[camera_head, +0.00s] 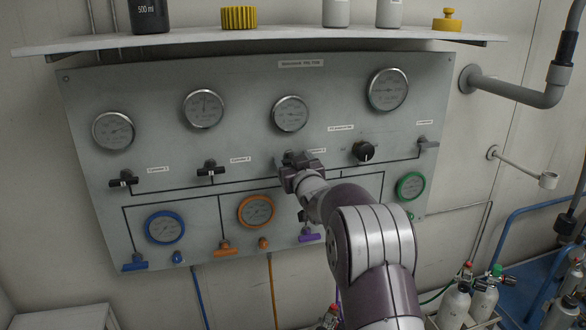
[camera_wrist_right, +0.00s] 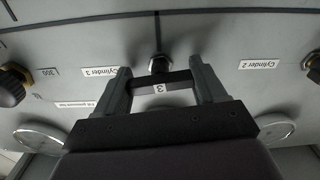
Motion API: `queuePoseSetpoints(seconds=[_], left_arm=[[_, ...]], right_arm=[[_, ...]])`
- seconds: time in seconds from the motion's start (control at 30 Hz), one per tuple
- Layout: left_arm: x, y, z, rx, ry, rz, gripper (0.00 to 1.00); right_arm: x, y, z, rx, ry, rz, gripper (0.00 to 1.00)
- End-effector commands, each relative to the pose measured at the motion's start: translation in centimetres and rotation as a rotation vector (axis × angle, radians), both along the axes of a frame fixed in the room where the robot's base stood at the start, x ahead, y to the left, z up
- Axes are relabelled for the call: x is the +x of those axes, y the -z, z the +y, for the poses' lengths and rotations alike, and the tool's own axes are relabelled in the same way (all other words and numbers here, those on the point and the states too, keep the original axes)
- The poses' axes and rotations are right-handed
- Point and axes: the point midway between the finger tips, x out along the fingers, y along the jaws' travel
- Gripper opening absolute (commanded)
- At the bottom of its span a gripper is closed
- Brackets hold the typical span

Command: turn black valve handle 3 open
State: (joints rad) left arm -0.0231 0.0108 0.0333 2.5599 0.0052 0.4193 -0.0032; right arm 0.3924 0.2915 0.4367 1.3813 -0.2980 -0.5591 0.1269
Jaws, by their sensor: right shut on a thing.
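Black valve handle 3 (camera_wrist_right: 178,82) is a short dark bar with a white "3" tag, mounted on a round metal stem on the grey panel (camera_head: 340,75). In the right wrist view it lies crosswise between the two fingers of my right gripper (camera_wrist_right: 163,84), which is shut on it. The upside-down "Cylinder 3" label (camera_wrist_right: 100,71) is beside it. In the head view my right gripper (camera_head: 292,160) is at the panel below the third gauge and hides most of the handle. My left gripper is in neither view.
Black handles of cylinder 1 (camera_head: 123,181) and cylinder 2 (camera_head: 210,170) are to the left. A black round knob (camera_head: 363,151) and a grey handle (camera_head: 428,143) are to the right. A shelf (camera_head: 200,40) juts out above. Coloured handles and gauges sit below.

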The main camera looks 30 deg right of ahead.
Motion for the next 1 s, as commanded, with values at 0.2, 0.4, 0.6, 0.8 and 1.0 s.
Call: queuePoseSetpoints(seconds=[0.2,0.4,0.6,0.8,1.0], left_arm=[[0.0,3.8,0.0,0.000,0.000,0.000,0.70],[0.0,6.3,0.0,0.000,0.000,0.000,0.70],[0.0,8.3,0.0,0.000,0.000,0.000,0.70],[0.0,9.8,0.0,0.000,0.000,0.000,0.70],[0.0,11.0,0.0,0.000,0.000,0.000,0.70]], right_arm=[[0.0,0.8,0.0,-0.177,0.001,0.041,0.40],[0.0,0.7,0.0,-0.363,0.001,0.086,0.40],[0.0,0.7,0.0,-0.548,0.000,0.132,0.40],[0.0,0.6,0.0,-0.732,0.000,0.178,0.40],[0.0,0.5,0.0,-0.908,-0.001,0.220,0.40]])
